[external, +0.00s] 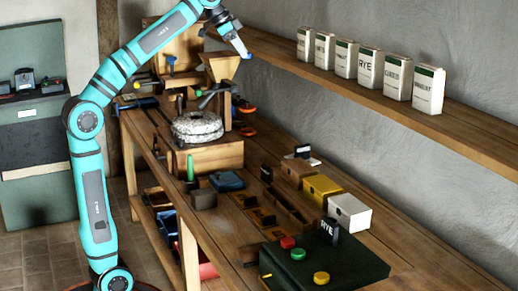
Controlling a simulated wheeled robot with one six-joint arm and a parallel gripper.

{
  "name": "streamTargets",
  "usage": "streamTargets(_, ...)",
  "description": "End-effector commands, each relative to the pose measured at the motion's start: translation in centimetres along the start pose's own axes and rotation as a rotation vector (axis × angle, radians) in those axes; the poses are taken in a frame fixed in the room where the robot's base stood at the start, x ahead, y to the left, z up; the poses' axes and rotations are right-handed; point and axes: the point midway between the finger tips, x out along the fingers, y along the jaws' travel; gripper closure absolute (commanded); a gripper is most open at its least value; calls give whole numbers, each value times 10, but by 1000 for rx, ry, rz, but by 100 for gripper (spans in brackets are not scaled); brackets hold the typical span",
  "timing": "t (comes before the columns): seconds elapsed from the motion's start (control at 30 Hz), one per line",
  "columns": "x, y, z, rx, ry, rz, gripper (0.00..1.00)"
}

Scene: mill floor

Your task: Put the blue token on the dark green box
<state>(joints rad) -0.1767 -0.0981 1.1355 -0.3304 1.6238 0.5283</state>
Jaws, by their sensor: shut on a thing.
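My gripper (243,50) is high over the back of the workbench, near the shelf's far end. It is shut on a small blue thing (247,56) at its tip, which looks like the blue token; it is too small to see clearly. The dark green box (350,260) lies flat on the front right of the bench, far below and nearer the camera than my gripper. A red token (287,243), a green token (297,254) and a yellow token (321,278) sit on its top, with a RYE sign (329,231) standing at its back.
A wooden mill with round millstones (197,126) stands below my gripper. White, yellow and brown small boxes (349,211) line the bench behind the dark green box. A wall shelf (400,103) with several labelled packets (370,68) runs along the right. Dividers and tools crowd the bench middle.

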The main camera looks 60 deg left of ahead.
Motion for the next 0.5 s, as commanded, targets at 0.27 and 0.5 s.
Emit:
streamTargets(0.27,59,50,-31,68,-4,45,89)
streamTargets(0.5,109,99,-53,123,-5,78,89)
